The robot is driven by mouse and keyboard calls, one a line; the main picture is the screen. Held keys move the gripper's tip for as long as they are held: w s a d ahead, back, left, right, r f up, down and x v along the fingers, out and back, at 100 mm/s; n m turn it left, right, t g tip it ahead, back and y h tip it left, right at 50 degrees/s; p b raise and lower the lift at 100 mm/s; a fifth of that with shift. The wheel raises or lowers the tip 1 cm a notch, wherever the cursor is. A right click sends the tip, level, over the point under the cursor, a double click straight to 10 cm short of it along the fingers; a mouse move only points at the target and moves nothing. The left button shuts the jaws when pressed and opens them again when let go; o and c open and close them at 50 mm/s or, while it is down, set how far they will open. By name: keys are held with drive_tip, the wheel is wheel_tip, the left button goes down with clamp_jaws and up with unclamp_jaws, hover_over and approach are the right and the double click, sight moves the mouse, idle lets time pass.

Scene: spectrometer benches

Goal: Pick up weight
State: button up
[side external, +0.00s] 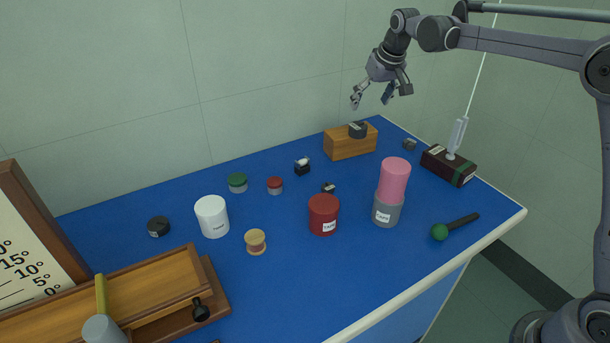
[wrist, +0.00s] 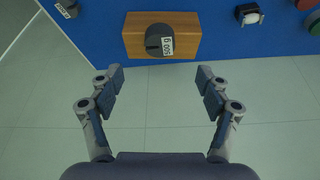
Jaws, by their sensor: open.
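A dark grey slotted weight (side external: 358,130) sits on top of a wooden block at the back of the blue bench. In the wrist view the weight (wrist: 159,40) shows a white label reading 500 g. My gripper (side external: 373,101) is open and empty, above and behind the block in the side view. In the wrist view the two fingers of my gripper (wrist: 160,83) are spread wide, with the weight ahead of them and between them. Another dark round piece (side external: 158,227), perhaps a weight, lies at the left of the bench.
The wooden block (side external: 350,142) stands near the bench's back edge. A dark box with a white rod (side external: 449,165) is to its right. Small items (side external: 302,167), a red jar (side external: 323,214), and a pink cylinder (side external: 394,181) on a grey jar stand in front. A wall rises behind the bench.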

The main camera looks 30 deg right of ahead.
sight(359, 125)
drive_tip(key=x, duration=1)
drive_tip(key=shift+w+d+r, duration=0.1)
drive_tip(key=shift+w+r, duration=0.05)
drive_tip(key=shift+w, duration=0.05)
clamp_jaws()
